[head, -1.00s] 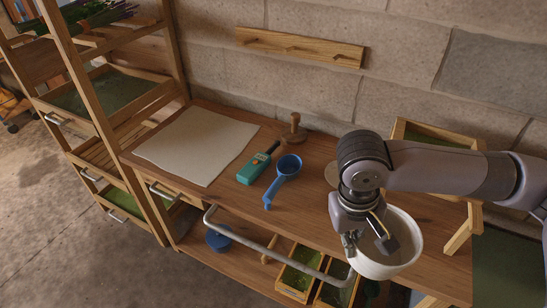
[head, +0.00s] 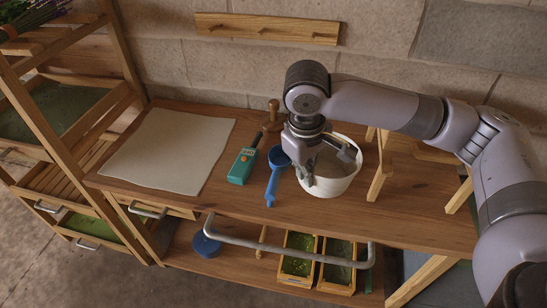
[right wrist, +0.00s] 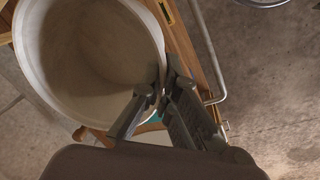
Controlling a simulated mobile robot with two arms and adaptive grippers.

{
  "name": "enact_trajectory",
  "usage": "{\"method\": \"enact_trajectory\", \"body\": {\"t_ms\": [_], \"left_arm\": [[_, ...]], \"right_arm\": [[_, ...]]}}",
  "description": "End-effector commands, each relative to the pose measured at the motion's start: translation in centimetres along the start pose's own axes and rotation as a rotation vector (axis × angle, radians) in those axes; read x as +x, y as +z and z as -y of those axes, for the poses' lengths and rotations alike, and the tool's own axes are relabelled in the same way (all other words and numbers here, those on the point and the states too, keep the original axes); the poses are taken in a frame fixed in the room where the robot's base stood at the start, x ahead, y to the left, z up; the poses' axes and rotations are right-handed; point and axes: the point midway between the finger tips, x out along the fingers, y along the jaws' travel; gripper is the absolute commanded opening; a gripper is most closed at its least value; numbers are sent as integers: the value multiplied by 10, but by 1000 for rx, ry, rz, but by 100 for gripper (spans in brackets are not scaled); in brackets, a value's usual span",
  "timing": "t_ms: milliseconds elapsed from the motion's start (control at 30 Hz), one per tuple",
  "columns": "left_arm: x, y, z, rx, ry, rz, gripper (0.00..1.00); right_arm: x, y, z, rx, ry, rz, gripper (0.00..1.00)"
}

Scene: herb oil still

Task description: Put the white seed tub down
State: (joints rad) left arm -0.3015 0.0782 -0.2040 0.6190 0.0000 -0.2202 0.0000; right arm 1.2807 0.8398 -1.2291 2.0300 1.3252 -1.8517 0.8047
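The white seed tub (head: 333,187) is over the wooden bench top, right of the blue scoop, and looks about upright. My right gripper (head: 322,160) is shut on its rim, with one finger inside the wall and one outside. The right wrist view shows the fingers (right wrist: 163,90) pinching the rim of the tub (right wrist: 45,18). The inside of the tub looks pale and bare where I can see it. I cannot tell whether its base touches the bench (head: 240,205). My left gripper is in neither view.
The blue scoop (head: 273,180) lies close to the tub's left. Left of it are a teal device (head: 242,165), a wooden stamp-like tool (head: 273,112) and a pale mat (head: 170,150). A wooden stand (head: 382,170) is close right. The front bench on the right is clear.

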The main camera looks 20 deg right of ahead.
Motion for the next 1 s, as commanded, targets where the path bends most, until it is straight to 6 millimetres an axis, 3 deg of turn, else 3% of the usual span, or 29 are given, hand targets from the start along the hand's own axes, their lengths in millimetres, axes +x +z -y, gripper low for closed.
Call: {"method": "enact_trajectory", "body": {"t_ms": [400,600,767,1000], "left_arm": [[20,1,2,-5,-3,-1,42],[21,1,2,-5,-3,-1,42],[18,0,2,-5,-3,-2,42],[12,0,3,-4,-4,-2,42]], "right_arm": [[1,-42,-69,-315,4,-29,0],[5,-46,-82,-387,2,-28,0],[35,-45,-79,-393,2,-24,0],[99,-43,-69,-393,1,-24,0]]}}
